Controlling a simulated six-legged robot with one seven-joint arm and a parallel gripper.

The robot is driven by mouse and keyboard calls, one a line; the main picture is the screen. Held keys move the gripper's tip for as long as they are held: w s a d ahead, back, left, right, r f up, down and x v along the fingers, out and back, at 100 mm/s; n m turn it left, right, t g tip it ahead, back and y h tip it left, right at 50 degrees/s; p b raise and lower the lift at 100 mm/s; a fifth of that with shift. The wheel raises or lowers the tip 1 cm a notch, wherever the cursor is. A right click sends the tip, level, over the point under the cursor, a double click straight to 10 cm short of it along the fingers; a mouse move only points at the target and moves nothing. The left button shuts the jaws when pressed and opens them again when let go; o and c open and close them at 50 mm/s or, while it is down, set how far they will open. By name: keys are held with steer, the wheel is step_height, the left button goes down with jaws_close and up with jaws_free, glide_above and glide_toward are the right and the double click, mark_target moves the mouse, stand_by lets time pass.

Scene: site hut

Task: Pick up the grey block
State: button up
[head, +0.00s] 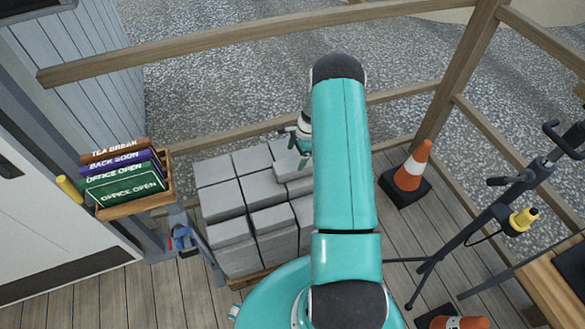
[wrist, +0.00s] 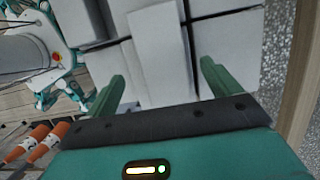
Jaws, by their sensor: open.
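A grey block (wrist: 160,50) lies on top of the stacked grey blocks and shows between my two green fingers in the wrist view. In the head view the grey block (head: 286,163) is at the back right of the stack, partly hidden by my gripper and arm. My gripper (wrist: 163,76) is open, with one finger toward each side of the block and nothing held. In the head view my gripper (head: 298,143) is over the back right of the stack, mostly small and partly covered. I cannot tell whether the fingers touch the block.
The block stack (head: 222,203) stands on a wooden pallet beside a wooden railing (head: 225,141). A sign box (head: 135,205) is at left. A traffic cone (head: 412,167) and a tripod with a yellow lamp (head: 523,219) stand at right.

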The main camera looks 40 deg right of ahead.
mark_target(293, 163)
steer(key=x, duration=0.8)
steer(key=shift+d, duration=0.15)
steer(key=shift+c, duration=0.4)
steer(key=c, duration=1.8)
steer(key=shift+w+d, duration=0.1)
steer(key=shift+w, duration=0.05)
steer(key=shift+c, duration=0.2)
